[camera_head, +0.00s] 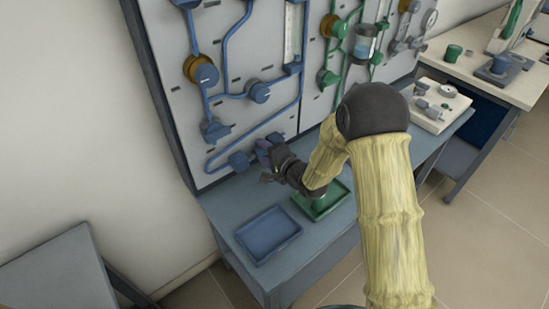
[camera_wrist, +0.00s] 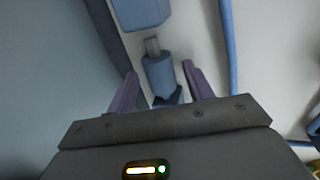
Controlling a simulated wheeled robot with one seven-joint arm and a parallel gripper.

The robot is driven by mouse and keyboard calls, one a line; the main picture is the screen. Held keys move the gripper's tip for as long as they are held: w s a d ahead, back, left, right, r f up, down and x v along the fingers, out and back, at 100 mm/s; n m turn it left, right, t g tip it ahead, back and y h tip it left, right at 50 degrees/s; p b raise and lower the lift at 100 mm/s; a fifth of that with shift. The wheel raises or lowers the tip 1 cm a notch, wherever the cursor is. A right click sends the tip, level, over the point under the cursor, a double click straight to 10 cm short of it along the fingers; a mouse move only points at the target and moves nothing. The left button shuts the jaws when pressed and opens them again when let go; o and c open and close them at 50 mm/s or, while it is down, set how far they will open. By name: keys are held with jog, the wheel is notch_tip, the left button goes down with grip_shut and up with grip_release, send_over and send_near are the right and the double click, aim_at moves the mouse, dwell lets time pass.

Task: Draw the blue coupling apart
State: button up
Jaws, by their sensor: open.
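The blue coupling shows in the wrist view as a blue cylinder (camera_wrist: 159,76) with a short grey metal stem at its upper end, facing a larger blue block (camera_wrist: 140,11).
A blue tray (camera_head: 269,250) and a green tray (camera_head: 338,207) lie on the bench below the panel. Blue pipes and valves (camera_head: 207,75) stand above my gripper; green piping (camera_head: 328,78) is to the right. A grey table (camera_head: 55,275) stands at lower left.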

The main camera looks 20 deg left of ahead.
jog(key=v, duration=1.7)
jog(key=shift+d+r, duration=0.1)
jog(key=shift+d, duration=0.1)
